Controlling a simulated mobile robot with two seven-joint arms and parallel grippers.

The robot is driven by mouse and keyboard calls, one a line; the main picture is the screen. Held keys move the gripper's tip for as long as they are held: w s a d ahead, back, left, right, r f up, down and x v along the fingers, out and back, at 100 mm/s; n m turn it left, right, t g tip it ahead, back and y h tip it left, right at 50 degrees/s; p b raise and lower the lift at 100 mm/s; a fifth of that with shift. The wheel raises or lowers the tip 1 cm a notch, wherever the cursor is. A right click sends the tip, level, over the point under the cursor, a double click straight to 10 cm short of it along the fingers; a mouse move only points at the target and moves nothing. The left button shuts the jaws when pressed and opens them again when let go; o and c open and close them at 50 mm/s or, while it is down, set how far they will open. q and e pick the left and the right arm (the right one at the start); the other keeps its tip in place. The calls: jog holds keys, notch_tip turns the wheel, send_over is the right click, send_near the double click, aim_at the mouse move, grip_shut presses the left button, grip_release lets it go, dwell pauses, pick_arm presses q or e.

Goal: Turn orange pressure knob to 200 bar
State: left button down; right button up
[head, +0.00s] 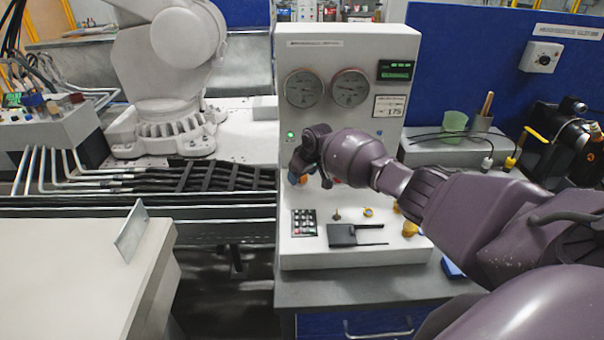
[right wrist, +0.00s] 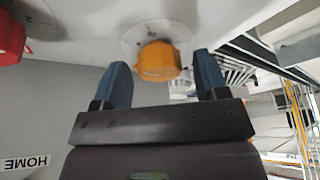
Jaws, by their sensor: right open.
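The orange knob (right wrist: 157,62) sits on a white round dial plate on the white panel in the right wrist view. In the head view it is mostly hidden behind my right gripper. My right gripper (right wrist: 163,66) is open, with its two blue fingertips on either side of the knob. The left finger in the picture looks close to the knob and a gap shows on the other side; I cannot tell whether either touches. In the head view this gripper (head: 297,174) is at the panel front. My left gripper is not in view.
A red knob (right wrist: 10,40) is beside the orange one. The panel carries two round gauges (head: 302,88) (head: 350,87), a green display (head: 396,70) and a "175" label (head: 390,106). A keypad (head: 304,223) and a black clip-like part (head: 342,235) are lower down.

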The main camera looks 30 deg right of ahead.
jog(key=c, duration=0.9)
jog(key=shift+r+m+p, duration=0.15)
jog(key=shift+m+p, duration=0.35)
jog(key=shift+p, duration=0.55)
jog(key=shift+m+h+p, duration=0.3)
jog(key=shift+m, duration=0.6)
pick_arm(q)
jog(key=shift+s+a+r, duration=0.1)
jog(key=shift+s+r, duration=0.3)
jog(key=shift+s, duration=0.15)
pick_arm(e)
jog(key=shift+h, duration=0.3)
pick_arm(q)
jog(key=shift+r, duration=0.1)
pick_arm(e)
jog(key=o, duration=0.9)
